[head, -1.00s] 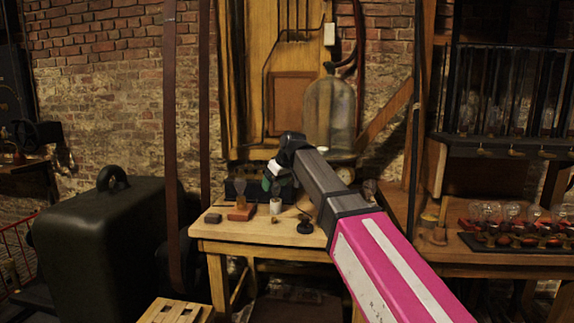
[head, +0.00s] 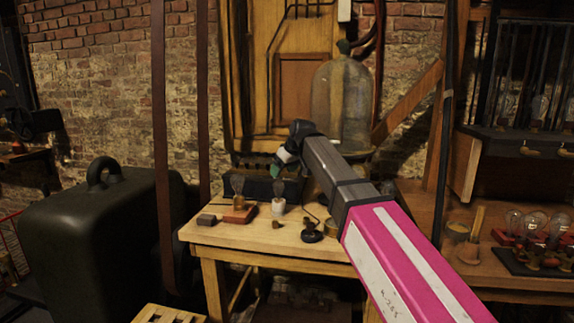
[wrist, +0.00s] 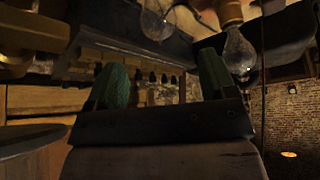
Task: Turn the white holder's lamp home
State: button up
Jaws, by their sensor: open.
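The white holder (head: 278,208) stands upright on the wooden table, with a clear glass lamp (head: 279,187) in its top. I cannot tell how far the lamp is screwed in. My gripper (head: 277,172) is just above the lamp in the head view, with a small gap seeming to separate them. In the wrist view its two green fingers (wrist: 163,82) are apart with nothing between them. That view looks upside down; one lamp (wrist: 157,22) and another lamp (wrist: 238,52) hang from its top edge, beyond the fingers. I cannot tell which belongs to the white holder.
Left of the white holder is a red block (head: 240,214) bearing another lamp. A dark block (head: 206,220), a small brass piece (head: 277,225) and a black round-based item (head: 312,236) lie nearby. A dark box (head: 262,187) and a glass bell jar (head: 342,105) stand behind.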

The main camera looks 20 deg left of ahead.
aim_at(279, 181)
jog(key=x, duration=0.8)
jog(key=c, duration=1.1)
jog(key=m, duration=0.2)
jog(key=m+t+h, duration=0.1)
jog(key=m, duration=0.1)
jog(key=shift+d+t, duration=0.1)
jog(key=shift+t, duration=0.2)
jog(key=shift+w+d+m+t+h, duration=0.15)
jog(key=shift+m+t+h, duration=0.4)
jog(key=shift+m, duration=0.75)
jog(key=shift+m+h, duration=0.75)
jog(key=shift+m, duration=0.45)
jog(key=m+h, duration=0.1)
jog(key=m, duration=0.1)
jog(key=m+h, duration=0.1)
jog(key=m, duration=0.1)
jog(key=shift+d+t, duration=0.2)
jog(key=shift+t, duration=0.05)
